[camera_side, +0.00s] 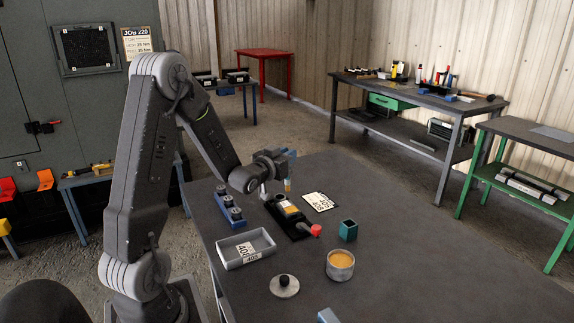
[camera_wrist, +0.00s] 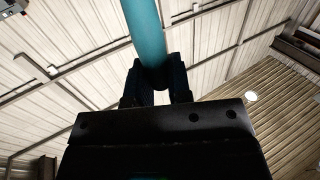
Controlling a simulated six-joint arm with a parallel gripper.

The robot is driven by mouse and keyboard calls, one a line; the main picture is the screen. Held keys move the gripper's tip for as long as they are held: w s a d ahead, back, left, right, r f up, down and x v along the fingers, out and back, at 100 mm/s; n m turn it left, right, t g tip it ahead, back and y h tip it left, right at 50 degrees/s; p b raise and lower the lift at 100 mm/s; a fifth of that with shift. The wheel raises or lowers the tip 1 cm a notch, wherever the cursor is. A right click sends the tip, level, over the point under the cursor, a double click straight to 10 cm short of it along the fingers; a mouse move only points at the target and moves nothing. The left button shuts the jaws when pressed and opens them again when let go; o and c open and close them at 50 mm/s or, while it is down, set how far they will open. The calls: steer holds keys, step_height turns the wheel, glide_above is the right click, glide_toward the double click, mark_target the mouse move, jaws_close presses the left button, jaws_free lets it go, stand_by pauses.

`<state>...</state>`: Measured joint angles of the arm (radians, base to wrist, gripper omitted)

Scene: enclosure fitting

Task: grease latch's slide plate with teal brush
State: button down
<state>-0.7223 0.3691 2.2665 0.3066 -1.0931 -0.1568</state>
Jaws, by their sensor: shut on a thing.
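In the wrist view, a teal round handle, the brush (camera_wrist: 145,30), stands between the dark jaws of my gripper (camera_wrist: 157,85), which is shut on it. In the side view my gripper (camera_side: 286,163) is over the table, with the brush's short yellowish lower end (camera_side: 288,185) hanging beneath it. The latch (camera_side: 302,228) is a black body with a red knob and a yellow-orange patch; it lies just below the brush in the picture. Whether the brush touches it is unclear. A round tin of amber grease (camera_side: 340,262) stands open at the front right.
A teal square cup (camera_side: 348,230) stands between latch and tin. A grey tray (camera_side: 232,257), a blue block with black knobs (camera_side: 232,220) and a round lid (camera_side: 284,288) lie nearby. A printed card (camera_side: 319,202) lies behind the latch. The table's right side is clear.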

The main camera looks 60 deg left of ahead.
steer(key=shift+r, duration=1.65)
